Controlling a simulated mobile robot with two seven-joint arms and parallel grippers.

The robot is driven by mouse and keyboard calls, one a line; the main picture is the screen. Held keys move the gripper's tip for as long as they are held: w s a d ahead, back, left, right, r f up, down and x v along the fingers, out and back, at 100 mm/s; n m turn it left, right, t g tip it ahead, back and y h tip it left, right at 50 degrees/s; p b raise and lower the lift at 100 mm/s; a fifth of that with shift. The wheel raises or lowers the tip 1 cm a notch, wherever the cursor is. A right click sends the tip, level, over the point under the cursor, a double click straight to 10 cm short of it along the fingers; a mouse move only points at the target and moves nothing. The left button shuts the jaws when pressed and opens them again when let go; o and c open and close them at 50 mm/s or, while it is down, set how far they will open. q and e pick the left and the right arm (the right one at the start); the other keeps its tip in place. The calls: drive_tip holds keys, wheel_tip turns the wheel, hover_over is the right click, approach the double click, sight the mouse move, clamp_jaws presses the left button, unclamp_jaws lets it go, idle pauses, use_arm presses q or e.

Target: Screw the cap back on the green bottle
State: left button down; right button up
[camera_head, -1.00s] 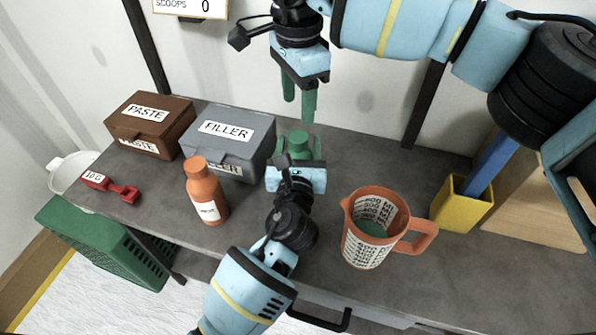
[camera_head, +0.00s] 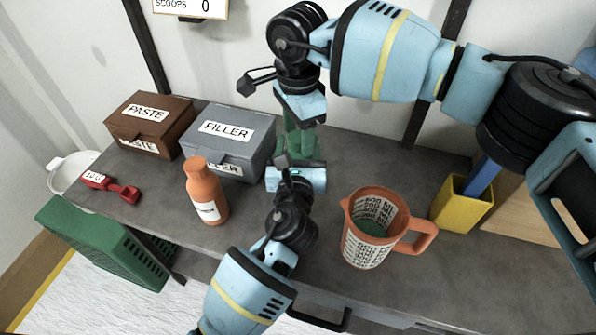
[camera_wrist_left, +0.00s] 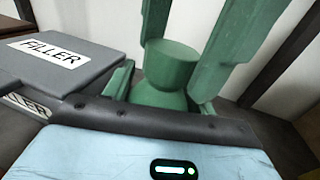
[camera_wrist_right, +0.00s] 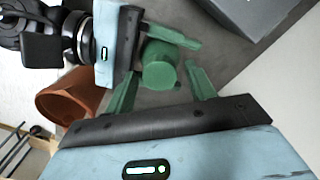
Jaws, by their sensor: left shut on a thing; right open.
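The green bottle stands upright at my left gripper, which is shut on its body. In the left wrist view its shoulder (camera_wrist_left: 158,98) rises behind the gripper body. A wide green cap (camera_wrist_left: 172,64) sits on top; how tightly it is seated cannot be told. In the right wrist view the round cap top (camera_wrist_right: 159,74) lies between the fingers of my right gripper (camera_wrist_right: 163,80). The right gripper (camera_head: 299,150) points down from above, open, with a finger on each side of the cap and gaps beside it. My left gripper (camera_head: 296,172) hides most of the bottle in the head view.
A grey filler box (camera_head: 232,135) stands close to the left of the bottle, with a brown paste box (camera_head: 150,118) beyond. An orange bottle (camera_head: 206,192), a red scoop (camera_head: 108,185), an orange jug (camera_head: 368,240) and a yellow holder (camera_head: 460,210) stand on the table (camera_head: 400,170).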

drive_tip(key=shift+f, duration=0.2)
drive_tip(key=c, duration=1)
drive_tip(key=m, duration=0.4)
drive_tip(key=shift+m, duration=0.4)
drive_tip(key=m, duration=1)
drive_tip(key=o, duration=1.1)
